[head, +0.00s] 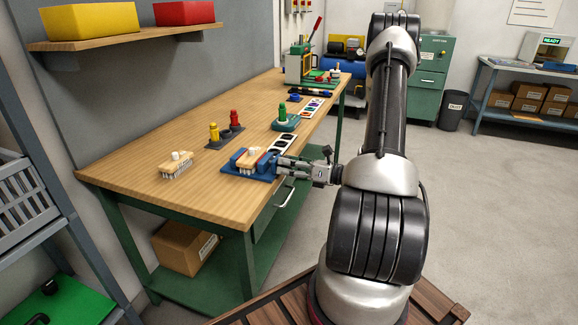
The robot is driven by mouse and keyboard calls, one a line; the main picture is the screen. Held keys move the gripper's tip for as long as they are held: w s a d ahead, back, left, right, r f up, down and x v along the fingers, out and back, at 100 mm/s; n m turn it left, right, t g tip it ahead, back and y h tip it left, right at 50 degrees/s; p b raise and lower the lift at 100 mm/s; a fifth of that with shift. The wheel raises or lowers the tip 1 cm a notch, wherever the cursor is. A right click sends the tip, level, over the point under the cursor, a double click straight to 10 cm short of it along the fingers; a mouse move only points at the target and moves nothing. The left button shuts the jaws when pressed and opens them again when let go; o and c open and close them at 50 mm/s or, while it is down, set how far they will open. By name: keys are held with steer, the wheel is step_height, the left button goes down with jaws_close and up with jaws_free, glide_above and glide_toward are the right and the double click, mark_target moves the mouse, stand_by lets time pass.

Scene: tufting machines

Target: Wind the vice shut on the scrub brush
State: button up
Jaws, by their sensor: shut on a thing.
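The blue vice (239,171) sits at the front edge of the wooden workbench. A scrub brush (250,157) with a pale wooden back and a light knob stands between its jaws. I cannot tell from here whether both jaws touch the brush. My gripper (281,164) reaches in from the right at the vice's right side. It is shut on the vice handle, which the fingers mostly hide. A second scrub brush (176,165) stands bristles down on the bench, left of the vice and apart from it.
Behind the vice, a dark holder carries yellow (214,132) and red (234,119) pieces. A green piece (282,112) stands on a teal base, beside a strip of colour swatches (310,107). A green machine (300,66) stands at the far end. The bench's left part is clear.

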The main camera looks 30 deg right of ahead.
steer(key=o, duration=1)
steer(key=shift+o, duration=0.2)
steer(key=shift+s+d, duration=0.1)
steer(key=v, duration=1.1)
steer(key=shift+s+d, duration=0.25)
steer(key=shift+s, duration=0.05)
